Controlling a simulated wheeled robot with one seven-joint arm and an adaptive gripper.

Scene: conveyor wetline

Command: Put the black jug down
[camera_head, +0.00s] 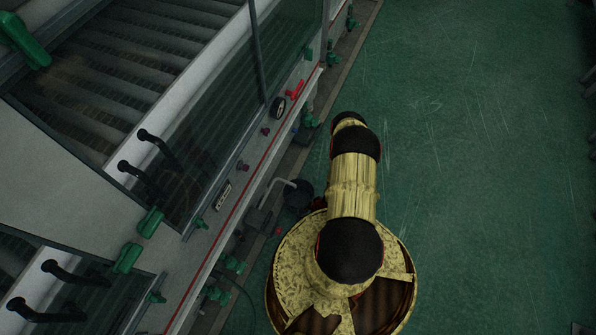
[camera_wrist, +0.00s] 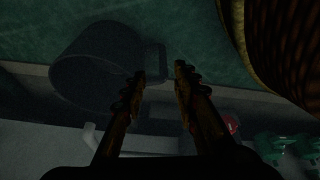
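The black jug (camera_wrist: 98,66) is in the upper left of the wrist view, its handle (camera_wrist: 157,58) toward the middle. In the head view, the dark jug (camera_head: 297,194) shows small beside the conveyor's side, just left of my arm. My gripper (camera_wrist: 160,80) has its two fingers apart, with a clear gap between the tips. The jug's handle lies just beyond the tips, nearest the left finger; I see no grip on it. In the head view my arm mostly hides the gripper. The jug's underside is hidden, so I cannot tell what it rests on.
The conveyor housing (camera_head: 205,235) with green valves (camera_head: 150,221) runs along the left. A pale bent pipe (camera_head: 281,183) is close to the jug. A red knob (camera_wrist: 232,123) lies right of the fingers. The green floor (camera_head: 480,150) at right is clear.

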